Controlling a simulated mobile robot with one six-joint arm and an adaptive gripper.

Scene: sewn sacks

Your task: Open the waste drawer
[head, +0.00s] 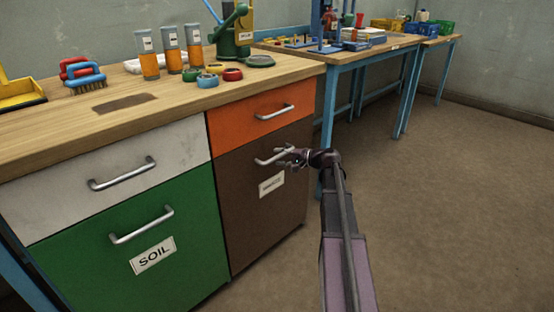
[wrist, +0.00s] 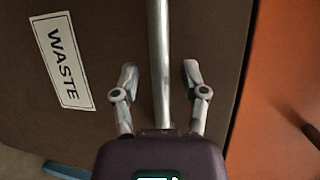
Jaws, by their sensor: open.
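The waste drawer (head: 253,218) is the brown front at the lower right of the cabinet, and it looks closed. Its label reads WASTE in the wrist view (wrist: 62,60). Its silver bar handle (head: 268,160) is partly hidden behind my gripper (head: 293,158) in the head view. In the wrist view the handle (wrist: 159,60) runs up the middle, between the two fingers of my gripper (wrist: 160,78). The fingers are open, one on each side of the bar, with a gap visible on both sides.
An orange drawer (head: 232,118) sits above, with a white drawer (head: 60,196) and a green SOIL drawer (head: 100,262) to the left. The worktop (head: 40,122) holds tubes, brushes and rings. A blue-legged table (head: 345,60) stands behind. The floor (head: 450,200) at right is clear.

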